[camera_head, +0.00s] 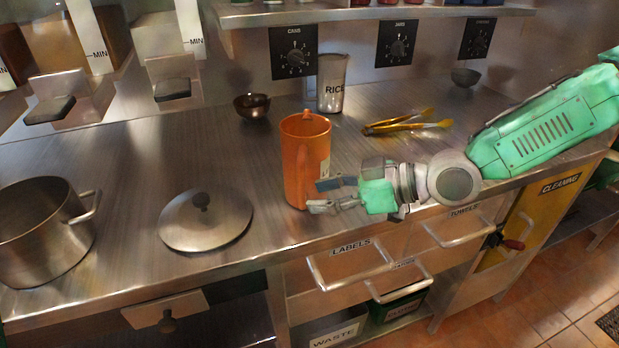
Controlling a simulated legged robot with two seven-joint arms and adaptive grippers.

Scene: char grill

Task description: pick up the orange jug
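The orange jug (303,150) stands upright on the metal counter, a little right of the middle in the head view. My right gripper (318,196) comes in from the right and is low at the jug's right side. Its two fingers look spread apart, one above the other, with the tips at or in front of the jug's lower right wall. I cannot tell whether they touch it. The gripper partly hides the jug's lower right side. My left gripper is not in view.
A lid (206,221) and a pot (40,232) are on the counter at left. A small bowl (252,106), the RICE container (332,84) and yellow tongs (408,124) are behind the jug. Drawer handles (350,264) stick out below the counter's front edge.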

